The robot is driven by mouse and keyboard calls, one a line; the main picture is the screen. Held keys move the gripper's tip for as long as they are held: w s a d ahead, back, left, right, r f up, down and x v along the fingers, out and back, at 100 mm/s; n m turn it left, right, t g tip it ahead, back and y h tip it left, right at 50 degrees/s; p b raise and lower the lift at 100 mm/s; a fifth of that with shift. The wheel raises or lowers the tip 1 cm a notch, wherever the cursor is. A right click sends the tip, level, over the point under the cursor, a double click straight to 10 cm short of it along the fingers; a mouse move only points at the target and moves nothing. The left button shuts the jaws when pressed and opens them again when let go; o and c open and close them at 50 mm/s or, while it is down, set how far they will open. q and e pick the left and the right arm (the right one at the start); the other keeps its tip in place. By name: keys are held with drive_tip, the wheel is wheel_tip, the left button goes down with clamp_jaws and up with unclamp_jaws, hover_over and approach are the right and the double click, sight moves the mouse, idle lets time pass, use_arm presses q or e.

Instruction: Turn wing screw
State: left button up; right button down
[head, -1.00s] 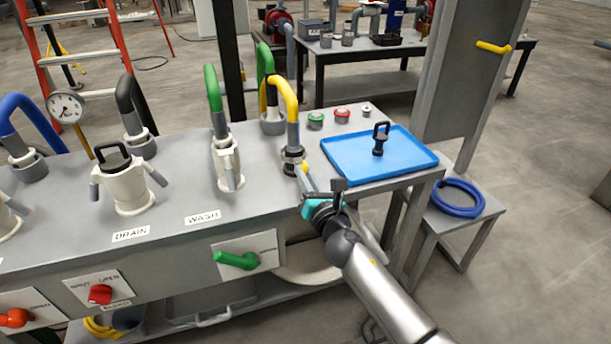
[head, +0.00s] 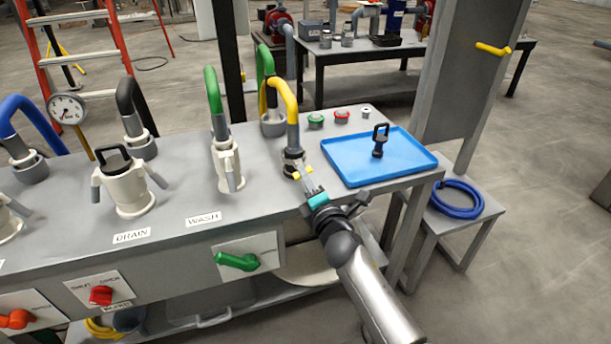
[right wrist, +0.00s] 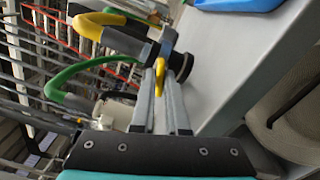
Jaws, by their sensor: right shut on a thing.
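The yellow wing screw (head: 309,169) sits on the front of the dark coupling at the foot of the yellow hose (head: 286,95), on the grey bench. My right gripper (head: 303,175) reaches it from the front right. In the right wrist view, the wing screw (right wrist: 159,78) stands between the two grey fingers (right wrist: 160,80), which are shut on it. The dark coupling (right wrist: 178,62) lies just beyond the fingertips. The fingers hide part of the screw. My left gripper is out of view.
A blue tray (head: 346,176) with a black-handled plug (head: 380,142) lies right of the coupling. A white fitting (head: 226,168) with a green hose stands to the left. A green valve handle (head: 238,261) sticks out of the bench front.

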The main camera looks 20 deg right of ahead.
drive_tip(key=shift+m, duration=1)
drive_tip(key=shift+m+p, duration=0.45)
drive_tip(key=shift+m, duration=0.45)
drive_tip(key=m+p, duration=0.1)
drive_tip(key=m, duration=0.2)
drive_tip(key=shift+m, duration=0.3)
drive_tip(key=m+p, duration=0.3)
drive_tip(key=m, duration=0.4)
drive_tip(key=m+p, duration=0.1)
drive_tip(key=m, duration=0.2)
drive_tip(key=m+p, duration=0.1)
drive_tip(key=m, duration=0.2)
drive_tip(key=shift+m, duration=0.3)
drive_tip(key=m, duration=0.3)
drive_tip(key=shift+m+p, duration=0.3)
drive_tip(key=shift+p, duration=0.1)
drive_tip(key=m, duration=0.4)
drive_tip(key=shift+m, duration=1.2)
drive_tip(key=m, duration=0.2)
drive_tip(key=shift+m+b, duration=0.3)
drive_tip(key=shift+b, duration=0.05)
drive_tip(key=shift+m, duration=0.9)
drive_tip(key=shift+m+b, duration=0.3)
drive_tip(key=shift+m, duration=0.4)
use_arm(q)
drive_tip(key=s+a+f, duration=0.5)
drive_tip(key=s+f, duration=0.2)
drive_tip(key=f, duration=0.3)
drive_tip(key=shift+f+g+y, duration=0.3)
